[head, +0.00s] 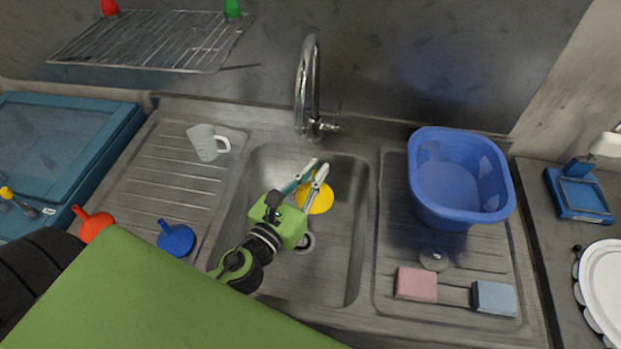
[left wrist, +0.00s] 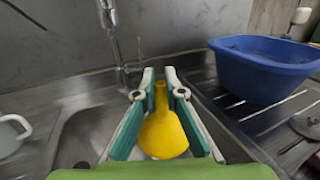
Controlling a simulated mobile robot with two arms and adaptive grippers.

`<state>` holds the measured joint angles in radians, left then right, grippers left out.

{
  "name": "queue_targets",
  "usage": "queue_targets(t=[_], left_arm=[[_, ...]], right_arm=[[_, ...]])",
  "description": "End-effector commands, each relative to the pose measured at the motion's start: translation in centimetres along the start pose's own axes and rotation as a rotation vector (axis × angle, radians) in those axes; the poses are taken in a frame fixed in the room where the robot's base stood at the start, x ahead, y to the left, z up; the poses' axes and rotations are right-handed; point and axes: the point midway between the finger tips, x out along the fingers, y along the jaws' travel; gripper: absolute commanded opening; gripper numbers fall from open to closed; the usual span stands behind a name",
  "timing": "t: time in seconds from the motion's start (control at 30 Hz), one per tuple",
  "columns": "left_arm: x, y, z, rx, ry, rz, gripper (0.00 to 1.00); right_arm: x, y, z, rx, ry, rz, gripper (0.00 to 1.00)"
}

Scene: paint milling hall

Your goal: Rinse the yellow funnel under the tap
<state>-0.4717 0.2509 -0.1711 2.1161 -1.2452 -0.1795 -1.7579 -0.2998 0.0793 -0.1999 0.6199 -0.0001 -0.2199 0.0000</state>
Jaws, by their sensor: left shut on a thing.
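The yellow funnel (head: 319,199) is held over the sink basin (head: 345,255), below and a little in front of the tap (head: 309,85). My left gripper (head: 318,170) is shut on the funnel. In the left wrist view the funnel (left wrist: 163,130) sits between the two fingers (left wrist: 159,80), its wide mouth towards the camera and its narrow end away. The tap's lower part (left wrist: 112,40) shows there too, beyond the fingers to the left. No water stream is visible. My right gripper is not in view.
A white mug (head: 205,142), a red funnel (head: 92,223) and a blue funnel (head: 176,239) are on the left drainboard. A blue tub (head: 458,178), a pink sponge (head: 416,284) and a blue sponge (head: 494,298) are on the right. A wire rack (head: 150,40) hangs behind.

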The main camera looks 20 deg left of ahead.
Motion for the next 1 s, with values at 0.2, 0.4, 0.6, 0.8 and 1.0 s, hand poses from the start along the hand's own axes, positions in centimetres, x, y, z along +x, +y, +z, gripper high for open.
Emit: queue_targets(t=[0.2, 0.4, 0.6, 0.8, 1.0], left_arm=[[-1.6, -0.8, -0.2, -0.002, 0.001, 0.001, 0.0], [-3.1, -1.5, -0.3, -0.001, 0.002, 0.0, 0.0], [-4.2, -2.1, -0.1, 0.0, 0.0, 0.001, 0.0], [-4.4, -2.2, 0.0, 0.0, -0.001, 0.001, 0.0], [-4.4, -2.2, 0.0, 0.0, 0.0, 0.001, 0.0]], right_arm=[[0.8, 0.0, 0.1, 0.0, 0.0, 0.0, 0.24], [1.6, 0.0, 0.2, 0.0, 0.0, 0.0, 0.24], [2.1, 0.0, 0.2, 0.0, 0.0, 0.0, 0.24], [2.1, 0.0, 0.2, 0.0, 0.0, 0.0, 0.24], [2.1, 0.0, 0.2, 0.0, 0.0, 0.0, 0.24]])
